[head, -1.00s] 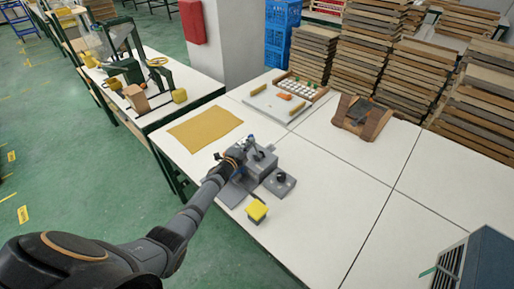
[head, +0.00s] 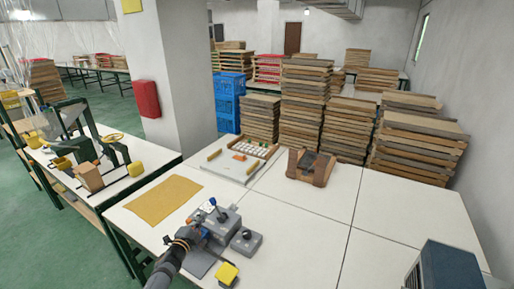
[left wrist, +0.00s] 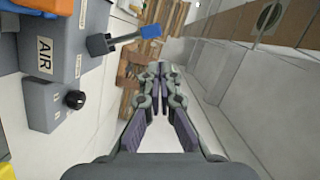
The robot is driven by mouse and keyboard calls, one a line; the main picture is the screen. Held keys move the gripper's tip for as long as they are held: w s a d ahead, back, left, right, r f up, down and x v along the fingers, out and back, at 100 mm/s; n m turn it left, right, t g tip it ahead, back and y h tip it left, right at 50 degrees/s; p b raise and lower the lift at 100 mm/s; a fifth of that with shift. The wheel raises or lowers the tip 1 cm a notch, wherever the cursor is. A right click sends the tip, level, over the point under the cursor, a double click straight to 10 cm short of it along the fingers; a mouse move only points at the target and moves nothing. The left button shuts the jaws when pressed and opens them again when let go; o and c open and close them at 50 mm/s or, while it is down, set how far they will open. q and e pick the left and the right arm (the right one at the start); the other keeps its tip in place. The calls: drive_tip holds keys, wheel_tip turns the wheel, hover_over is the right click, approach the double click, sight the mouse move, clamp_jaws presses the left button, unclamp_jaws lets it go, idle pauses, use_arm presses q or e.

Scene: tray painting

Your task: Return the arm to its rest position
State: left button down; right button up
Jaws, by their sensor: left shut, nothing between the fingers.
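My left arm comes in from the bottom left in the head view. My left gripper (head: 198,229) is beside a grey control box (head: 223,222) on the white table. In the left wrist view the gripper (left wrist: 160,70) is shut, its fingertips together with nothing between them. The control box, marked AIR, shows at the left of that view (left wrist: 52,75), with a blue-tipped lever (left wrist: 140,34) sticking out above the fingers' left side. The gripper looks apart from the lever. My right gripper is not in view.
A tan mat (head: 163,199), a white tray (head: 234,170), a wooden stand (head: 311,167) and a yellow-topped block (head: 228,273) are on the table. Stacks of boards (head: 305,100) stand behind.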

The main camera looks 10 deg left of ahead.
use_arm(q)
drive_tip(key=s+f+n+g+y, duration=0.3)
drive_tip(key=s+n+g+y, duration=0.25)
drive_tip(key=s+n, duration=0.6)
drive_tip(key=s+d+r+n+g+h, duration=0.2)
drive_tip(key=s+d+g, duration=0.2)
drive_tip(key=s, duration=0.9)
drive_tip(key=s+d+r+n+g+h, duration=0.15)
drive_tip(key=s+d+g, duration=0.3)
drive_tip(key=s, duration=0.85)
wheel_tip(320, 180, down, 27)
drive_tip(key=s+a+b, duration=0.1)
drive_tip(key=a+b, duration=0.1)
drive_tip(key=s+a+f+g+b, duration=0.1)
drive_tip(key=s+f+b, duration=0.1)
drive_tip(key=s+f, duration=1.7)
drive_tip(key=shift+a+f+g, duration=0.2)
drive_tip(key=shift+a+g, duration=0.1)
drive_tip(key=shift+g, duration=0.1)
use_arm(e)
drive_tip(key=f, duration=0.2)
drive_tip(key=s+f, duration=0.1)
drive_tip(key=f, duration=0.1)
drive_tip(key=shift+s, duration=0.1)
